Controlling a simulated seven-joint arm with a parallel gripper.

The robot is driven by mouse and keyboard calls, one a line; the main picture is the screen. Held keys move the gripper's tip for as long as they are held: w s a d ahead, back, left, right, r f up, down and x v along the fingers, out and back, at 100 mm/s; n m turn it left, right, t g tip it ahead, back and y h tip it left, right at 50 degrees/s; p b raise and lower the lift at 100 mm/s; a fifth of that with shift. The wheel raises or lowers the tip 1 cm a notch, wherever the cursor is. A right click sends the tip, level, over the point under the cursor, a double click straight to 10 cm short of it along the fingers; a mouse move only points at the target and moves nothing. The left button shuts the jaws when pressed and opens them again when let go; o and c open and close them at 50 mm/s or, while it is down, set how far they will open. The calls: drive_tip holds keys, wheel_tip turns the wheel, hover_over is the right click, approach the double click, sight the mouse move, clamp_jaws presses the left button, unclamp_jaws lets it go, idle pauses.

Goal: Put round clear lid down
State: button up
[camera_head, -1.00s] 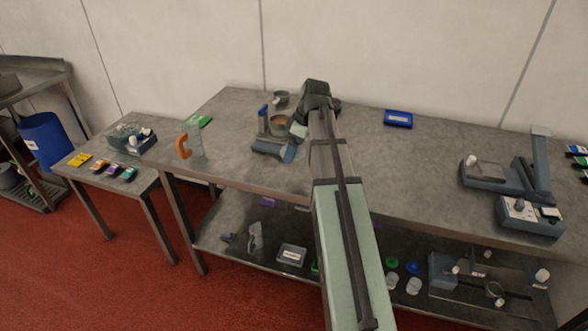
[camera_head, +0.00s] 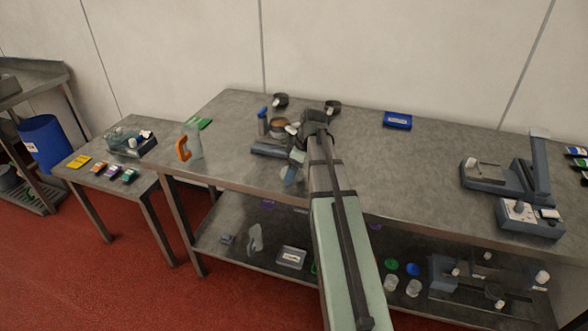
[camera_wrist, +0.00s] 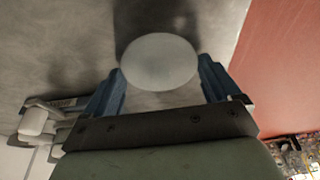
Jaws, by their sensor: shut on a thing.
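The round clear lid (camera_wrist: 160,62) is a pale, translucent disc in the wrist view. It sits between the two blue fingers of my gripper (camera_wrist: 160,80), which is shut on it. The grey tabletop lies behind the lid, with a dark shadow beside it. The lid cannot be made out clearly there. How far the lid is from the tabletop is hard to tell.
A brown-topped round container (camera_head: 279,125), a blue-capped bottle (camera_head: 263,120) and dark bowls (camera_head: 281,99) (camera_head: 333,106) stand behind my gripper. An orange-handled clear jug (camera_head: 190,142) is to the left. A blue tray (camera_head: 398,120) lies to the right, with bare tabletop around it.

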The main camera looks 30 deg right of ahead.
drive_tip(key=shift+f, duration=0.15)
drive_tip(key=o, duration=0.8)
drive_tip(key=shift+c, duration=0.2)
drive_tip(key=v, duration=1.2)
